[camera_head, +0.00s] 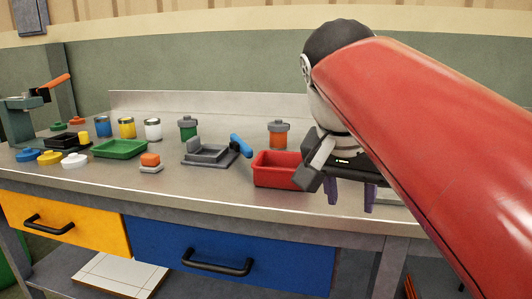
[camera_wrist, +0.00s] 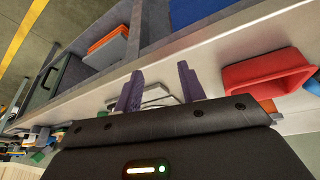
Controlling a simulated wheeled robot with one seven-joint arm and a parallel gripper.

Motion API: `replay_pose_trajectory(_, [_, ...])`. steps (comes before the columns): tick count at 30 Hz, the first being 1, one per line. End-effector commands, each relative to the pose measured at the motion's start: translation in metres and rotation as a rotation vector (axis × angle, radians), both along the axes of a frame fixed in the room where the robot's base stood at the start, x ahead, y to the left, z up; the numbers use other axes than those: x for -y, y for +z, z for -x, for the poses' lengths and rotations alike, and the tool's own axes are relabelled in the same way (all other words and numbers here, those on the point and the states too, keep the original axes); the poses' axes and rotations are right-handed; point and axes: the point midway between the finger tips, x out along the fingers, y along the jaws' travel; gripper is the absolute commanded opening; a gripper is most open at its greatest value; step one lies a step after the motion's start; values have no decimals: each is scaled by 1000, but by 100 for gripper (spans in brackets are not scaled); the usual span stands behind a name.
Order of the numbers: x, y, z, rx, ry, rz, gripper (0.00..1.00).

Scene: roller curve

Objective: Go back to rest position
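My gripper (camera_head: 351,196) hangs at the right of the head view, below my red arm, with its purple fingers pointing down. The two fingers stand apart with a gap and nothing held between them. It is just right of the red bin (camera_head: 278,169), above the bench's front edge. In the wrist view my gripper (camera_wrist: 160,88) also shows its two fingers apart. A pale, thin-edged object (camera_wrist: 156,94) shows behind the fingers; it looks apart from them.
The metal bench top (camera_head: 215,187) holds a green tray (camera_head: 120,149), a grey fixture with a blue handle (camera_head: 210,153), an orange-and-grey block (camera_head: 150,162), an orange jar (camera_head: 279,133), a green jar (camera_head: 188,128) and several other jars. Yellow (camera_head: 62,223) and blue (camera_head: 230,258) drawers are shut.

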Motion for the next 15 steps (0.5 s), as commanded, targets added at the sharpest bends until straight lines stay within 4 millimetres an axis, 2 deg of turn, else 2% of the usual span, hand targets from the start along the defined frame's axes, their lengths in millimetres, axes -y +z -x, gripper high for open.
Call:
replay_pose_trajectory(5, [10, -51, 20, -1, 152, 5, 40])
replay_pose_trajectory(12, [26, -158, 63, 40, 401, -16, 40])
replay_pose_trajectory(15, [29, -192, 78, 64, 471, -23, 40])
